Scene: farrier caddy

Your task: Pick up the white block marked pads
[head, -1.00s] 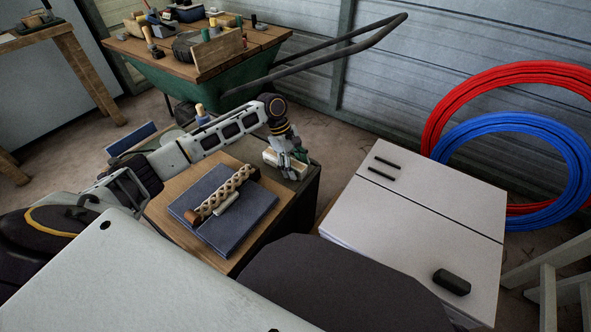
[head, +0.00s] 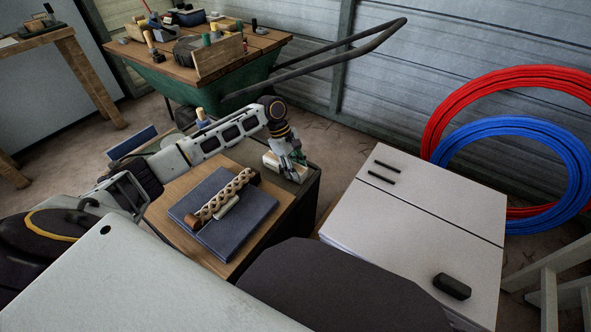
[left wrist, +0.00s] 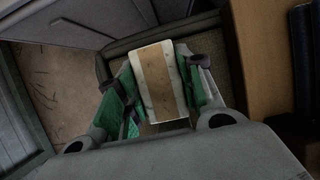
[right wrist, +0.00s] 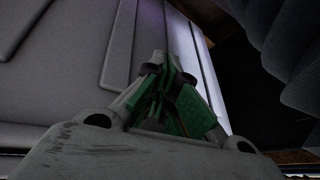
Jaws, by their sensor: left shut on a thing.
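A white block with a tan band (left wrist: 158,80) is between the two green-padded fingers of my left gripper (left wrist: 160,88) in the left wrist view. The fingers touch it on both sides, and no marking on it is legible. In the head view the white block (head: 272,163) shows at the far right end of the low bench, partly hidden by my left gripper (head: 290,165). I cannot tell whether it is clear of the surface under it. My right gripper (right wrist: 168,75) shows in the right wrist view with its fingers together and nothing between them.
A blue-grey slab (head: 215,228) with a pale lattice piece (head: 226,196) lies on the wooden board beside the block. A white cabinet (head: 400,225) stands to the right. A green wheelbarrow (head: 185,85) with several items stands behind. Red and blue coils (head: 575,175) lean on the wall.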

